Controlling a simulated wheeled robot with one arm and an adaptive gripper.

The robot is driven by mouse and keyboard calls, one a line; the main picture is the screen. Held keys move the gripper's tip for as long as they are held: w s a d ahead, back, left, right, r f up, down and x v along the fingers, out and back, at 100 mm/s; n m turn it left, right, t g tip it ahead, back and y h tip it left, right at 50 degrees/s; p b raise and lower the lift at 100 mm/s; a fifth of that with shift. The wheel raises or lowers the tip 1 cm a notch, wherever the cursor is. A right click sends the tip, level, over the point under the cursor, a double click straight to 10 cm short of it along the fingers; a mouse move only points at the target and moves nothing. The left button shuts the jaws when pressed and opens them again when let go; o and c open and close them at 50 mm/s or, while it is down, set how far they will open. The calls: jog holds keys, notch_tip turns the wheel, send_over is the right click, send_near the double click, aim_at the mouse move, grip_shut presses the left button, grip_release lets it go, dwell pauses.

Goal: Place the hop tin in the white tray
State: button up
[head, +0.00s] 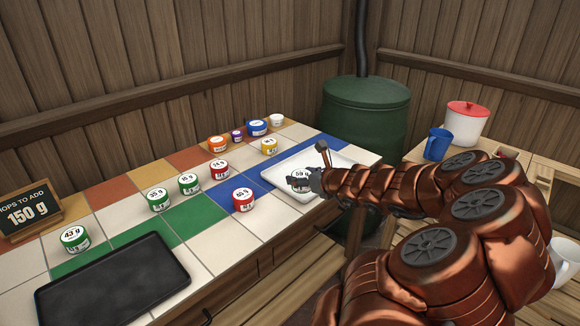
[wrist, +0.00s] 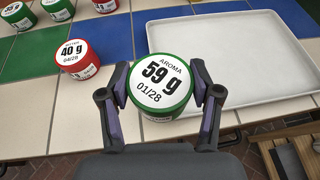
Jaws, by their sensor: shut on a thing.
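My gripper (wrist: 158,92) is shut on a green tin (wrist: 160,75) with a white lid label reading AROMA, 59 g, 01/28. The fingers press on its left and right sides, and the tin is upright. In the head view the tin (head: 301,175) shows beside my gripper (head: 312,178), in front of the white tray (head: 343,161). In the wrist view the white tray (wrist: 235,50) lies to the right and behind, and the tin overlaps its near left corner. The tin appears held above the surface; its exact height is unclear.
A red 40 g tin (wrist: 77,58) stands left of the tray. More green, red, yellow, orange and blue tins stand on the tiled counter. A black tray (head: 112,285) lies at the front left by a 150 g board (head: 30,213). A green barrel (head: 365,115) stands behind the white tray.

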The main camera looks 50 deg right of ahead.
jog(key=w+d, duration=0.1)
jog(key=w, duration=0.3)
jog(key=w+d+f, duration=0.1)
jog(key=w+d, duration=0.1)
jog(key=w, duration=0.3)
jog(key=w+d, duration=0.2)
jog(key=w, duration=0.2)
jog(key=shift+w+d+f+p, duration=0.1)
jog(key=shift+w+f+p, duration=0.05)
jog(key=shift+p, duration=0.2)
jog(key=shift+w+f+b, duration=0.1)
jog(key=shift+f+b, duration=0.35)
jog(key=shift+f, duration=1.3)
jog(key=shift+f, duration=0.2)
jog(key=o, duration=1.2)
jog(key=shift+c, duration=0.2)
jog(key=shift+r, duration=0.1)
jog(key=shift+r, duration=0.15)
jog(key=p+v, duration=0.1)
jog(key=v, duration=1.1)
